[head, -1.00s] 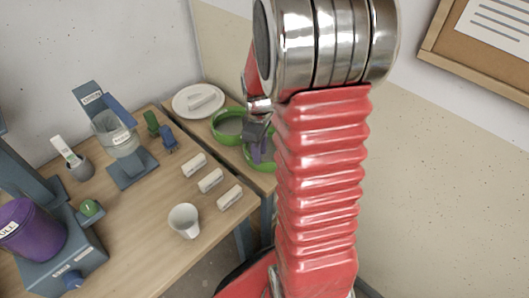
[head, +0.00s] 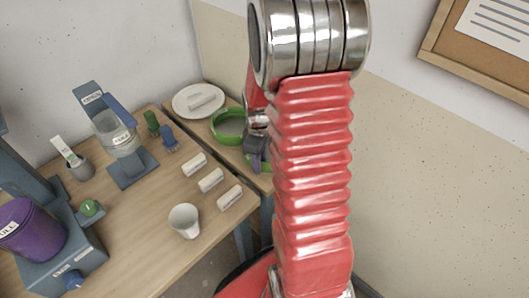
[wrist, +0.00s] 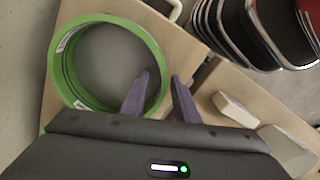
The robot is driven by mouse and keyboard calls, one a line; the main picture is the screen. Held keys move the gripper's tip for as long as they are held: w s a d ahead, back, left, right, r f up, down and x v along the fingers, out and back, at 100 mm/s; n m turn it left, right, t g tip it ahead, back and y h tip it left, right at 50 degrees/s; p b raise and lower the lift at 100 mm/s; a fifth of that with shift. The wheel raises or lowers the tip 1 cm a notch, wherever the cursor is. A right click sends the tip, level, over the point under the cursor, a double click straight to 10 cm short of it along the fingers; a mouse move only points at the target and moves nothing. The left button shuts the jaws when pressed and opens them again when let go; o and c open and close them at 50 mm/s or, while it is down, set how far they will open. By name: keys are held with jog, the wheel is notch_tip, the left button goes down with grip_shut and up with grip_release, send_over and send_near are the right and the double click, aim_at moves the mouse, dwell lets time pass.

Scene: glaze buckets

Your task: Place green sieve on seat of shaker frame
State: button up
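One sieve (head: 216,137) is in plain sight below the white plate. In the wrist view one round green sieve (wrist: 56,70) with small white labels fills the upper left. My gripper (wrist: 156,84) is open there, its two purple-grey fingers apart. The left finger overlaps the sieve's right wall; the right finger is just outside it. Contact cannot be told. I cannot make out the shaker frame for sure.
The white plate (head: 184,109) holds a pale block. The main table has several white blocks (head: 210,181), a white cup (head: 184,221), a jug (head: 115,142) on a blue stand and a purple bucket (head: 34,232) at left. A narrow gap separates the tables.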

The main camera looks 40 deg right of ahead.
jog(key=shift+c, duration=0.7)
grip_shut()
jog(key=shift+r, duration=0.1)
notch_tip(320, 180, up, 10)
jog(key=shift+f, duration=0.1)
dwell(0.3)
dwell(0.6)
